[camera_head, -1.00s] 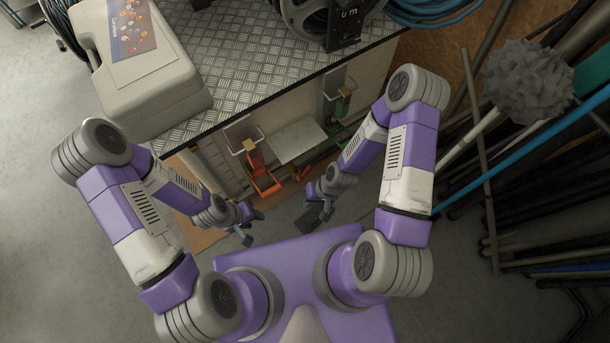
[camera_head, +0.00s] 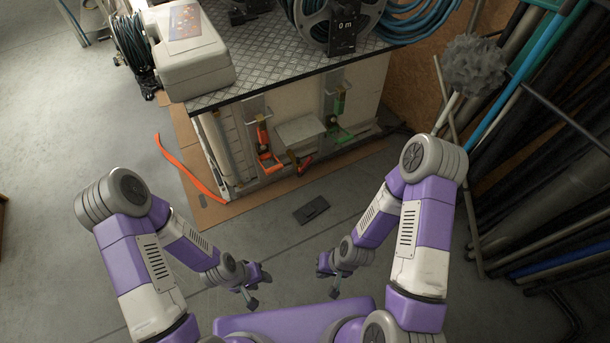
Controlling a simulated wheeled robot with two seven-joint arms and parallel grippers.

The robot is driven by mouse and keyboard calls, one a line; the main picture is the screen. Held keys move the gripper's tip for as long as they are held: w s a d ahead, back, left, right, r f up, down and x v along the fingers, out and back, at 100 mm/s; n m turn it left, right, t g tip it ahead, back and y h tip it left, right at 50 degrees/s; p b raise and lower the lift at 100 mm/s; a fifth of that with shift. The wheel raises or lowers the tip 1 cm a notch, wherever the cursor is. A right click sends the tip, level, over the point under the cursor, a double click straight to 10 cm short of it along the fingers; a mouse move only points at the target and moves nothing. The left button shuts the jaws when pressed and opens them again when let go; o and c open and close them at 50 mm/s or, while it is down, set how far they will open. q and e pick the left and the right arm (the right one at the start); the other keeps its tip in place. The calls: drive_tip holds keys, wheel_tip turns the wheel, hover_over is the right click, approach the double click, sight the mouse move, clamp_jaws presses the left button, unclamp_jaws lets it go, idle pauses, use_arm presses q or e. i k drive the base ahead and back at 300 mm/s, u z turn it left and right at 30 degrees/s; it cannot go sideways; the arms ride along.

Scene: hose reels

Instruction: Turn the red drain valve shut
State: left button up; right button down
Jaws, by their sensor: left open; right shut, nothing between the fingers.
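A small red valve lever (camera_head: 303,166), the likely drain valve, sits low on the cabinet front under a grey box (camera_head: 300,131). Its exact angle is too small to tell. An orange handle (camera_head: 264,144) is left of it and a green handle (camera_head: 338,114) is up to its right. My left gripper (camera_head: 259,287) is open and empty, low in the view, well short of the cabinet. My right gripper (camera_head: 329,279) is shut with nothing visible in it, to the right of the left one. Both are apart from the red lever.
A flat dark plate (camera_head: 311,210) lies on the floor before the cabinet. An orange strip (camera_head: 187,170) lies at its left. A grey case (camera_head: 190,55) and a hose reel (camera_head: 323,18) stand on top. Poles and pipes (camera_head: 540,150) crowd the right. Left floor is clear.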

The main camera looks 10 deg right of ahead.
sight(310, 158)
drive_tip(key=u, duration=0.6)
drive_tip(key=i, duration=1.7)
drive_tip(key=z, duration=0.7)
